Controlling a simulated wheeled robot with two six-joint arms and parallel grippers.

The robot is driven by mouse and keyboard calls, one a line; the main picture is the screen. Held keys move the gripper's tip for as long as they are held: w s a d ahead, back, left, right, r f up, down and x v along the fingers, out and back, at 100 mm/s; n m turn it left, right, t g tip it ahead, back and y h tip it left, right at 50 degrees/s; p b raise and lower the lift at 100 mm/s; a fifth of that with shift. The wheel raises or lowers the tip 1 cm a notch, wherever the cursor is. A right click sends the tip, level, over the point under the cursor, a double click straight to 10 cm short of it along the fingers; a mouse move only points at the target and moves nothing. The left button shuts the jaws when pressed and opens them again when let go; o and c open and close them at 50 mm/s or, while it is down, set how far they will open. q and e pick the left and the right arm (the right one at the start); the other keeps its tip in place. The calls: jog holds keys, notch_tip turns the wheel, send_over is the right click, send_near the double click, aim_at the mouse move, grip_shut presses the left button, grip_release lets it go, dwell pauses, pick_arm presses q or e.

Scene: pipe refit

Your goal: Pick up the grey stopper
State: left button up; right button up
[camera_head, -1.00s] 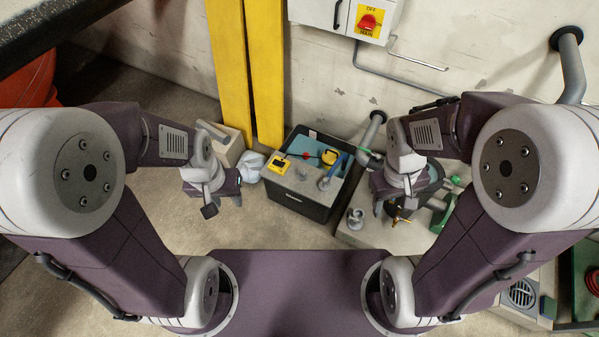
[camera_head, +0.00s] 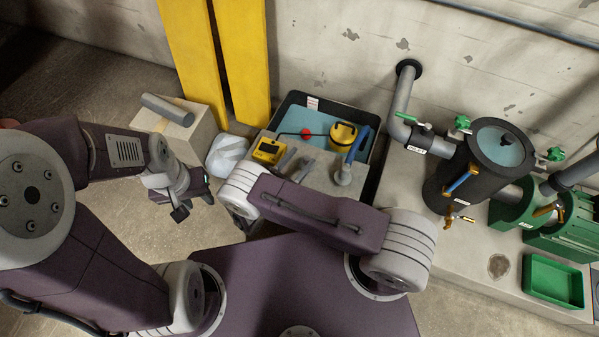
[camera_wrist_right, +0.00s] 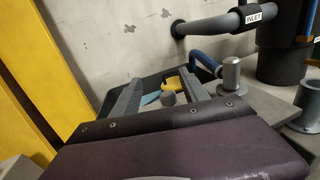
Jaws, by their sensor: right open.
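A small round grey knob, seemingly the grey stopper (camera_wrist_right: 168,98), shows between my right gripper's fingers in the right wrist view. My right gripper (camera_wrist_right: 158,97) is open, with its two grey fingers on either side of that knob; I cannot tell whether they touch it. In the head view the fingers of my right gripper (camera_head: 295,165) show small over the grey board, and the stopper is hard to make out there. My left gripper (camera_head: 193,207) hangs over the floor at the left, its fingers apart and empty.
An upright grey flanged cylinder (camera_wrist_right: 230,75) stands right of my right fingers. Yellow posts (camera_head: 240,60) and a pipe (camera_head: 402,100) stand near the wall.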

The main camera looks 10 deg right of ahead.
aim_at(304, 162)
jog(key=shift+n+t, duration=0.4)
jog(key=shift+n, duration=0.1)
jog(key=f, duration=0.1)
jog(key=s+f, duration=0.1)
jog(key=f+b, duration=0.1)
jog(key=f, duration=0.1)
jog(key=shift+s+a, duration=0.25)
jog(key=shift+a, duration=0.1)
jog(key=shift+s+a+f+y, duration=0.15)
jog(key=shift+a+y, duration=0.15)
jog(key=shift+y, duration=0.1)
jog(key=shift+a, duration=0.1)
jog(key=b+x, duration=0.1)
jog(key=x, duration=0.2)
jog(key=shift+w+d+b, duration=0.3)
jog(key=shift+d, duration=0.1)
jog(key=b+x, duration=0.3)
jog(key=x, duration=0.2)
jog(key=shift+s, duration=0.1)
jog(key=shift+d, duration=0.15)
pick_arm(q)
notch_tip(304, 162, down, 7)
jog(key=shift+s+f, duration=0.2)
pick_arm(e)
grip_shut()
